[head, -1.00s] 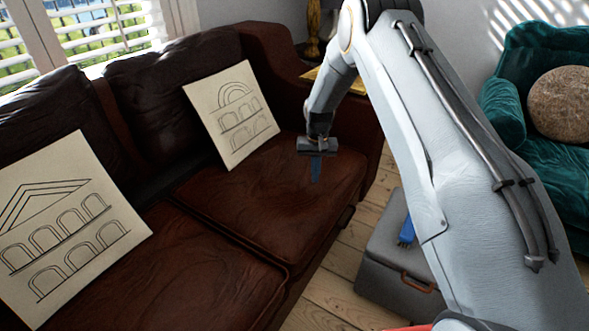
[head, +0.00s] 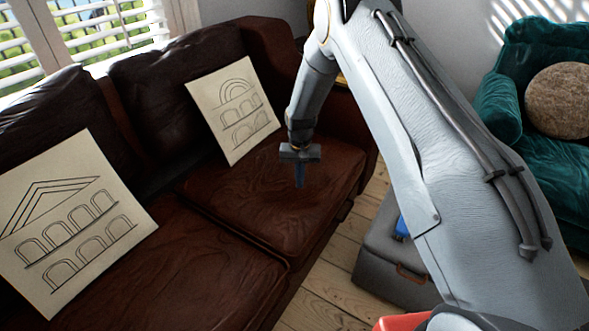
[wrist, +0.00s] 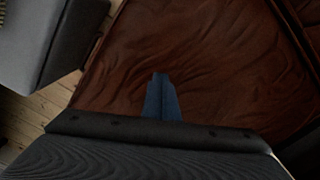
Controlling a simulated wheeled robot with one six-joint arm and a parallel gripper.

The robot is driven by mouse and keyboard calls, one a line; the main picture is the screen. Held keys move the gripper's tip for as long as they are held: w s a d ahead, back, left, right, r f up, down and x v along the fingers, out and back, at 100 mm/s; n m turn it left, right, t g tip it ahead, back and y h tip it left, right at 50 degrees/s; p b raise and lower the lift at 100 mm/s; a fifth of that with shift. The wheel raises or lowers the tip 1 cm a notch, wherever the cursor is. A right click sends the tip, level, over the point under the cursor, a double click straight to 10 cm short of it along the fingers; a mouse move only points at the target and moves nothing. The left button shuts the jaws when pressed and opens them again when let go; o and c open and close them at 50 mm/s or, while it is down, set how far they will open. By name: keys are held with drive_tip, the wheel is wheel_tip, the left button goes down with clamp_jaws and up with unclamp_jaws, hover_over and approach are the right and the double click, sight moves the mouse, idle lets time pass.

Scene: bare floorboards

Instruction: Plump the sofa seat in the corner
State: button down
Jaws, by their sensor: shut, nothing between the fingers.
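The brown leather sofa has a corner seat cushion (head: 255,215) at its right end, beside the armrest. Its surface looks creased, and it fills much of the wrist view (wrist: 200,60). My gripper (head: 299,186) is shut and empty, pointing down over this seat. Its blue fingers also show together in the wrist view (wrist: 162,90). I cannot tell whether the fingertips touch the leather. A cushion with an arch drawing (head: 233,108) leans on the backrest behind the seat, to the left of my gripper.
A second cushion with a building drawing (head: 70,225) leans at the left of the sofa. A grey box (head: 385,255) with a blue item (head: 402,228) on it stands on the floor to the right. A teal armchair (head: 540,165) holds a round cushion (head: 563,100).

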sight(300, 192)
drive_tip(key=shift+f+b, duration=0.75)
drive_tip(key=shift+f, duration=0.75)
drive_tip(key=shift+r+p, duration=0.8)
drive_tip(key=shift+r, duration=0.75)
drive_tip(key=shift+w+a+f, duration=0.1)
drive_tip(key=shift+w+a, duration=0.05)
drive_tip(key=w+a+b, duration=0.2)
drive_tip(key=a+b, duration=0.1)
drive_tip(key=a, duration=0.1)
drive_tip(key=w+a+b, duration=0.3)
drive_tip(key=a+b, duration=0.1)
drive_tip(key=w+a+b, duration=0.3)
drive_tip(key=a, duration=0.1)
drive_tip(key=shift+a+f+b, duration=0.15)
drive_tip(key=shift+a+b, duration=0.2)
drive_tip(key=shift+a+r, duration=0.2)
drive_tip(key=shift+a, duration=0.05)
drive_tip(key=shift+f, duration=0.15)
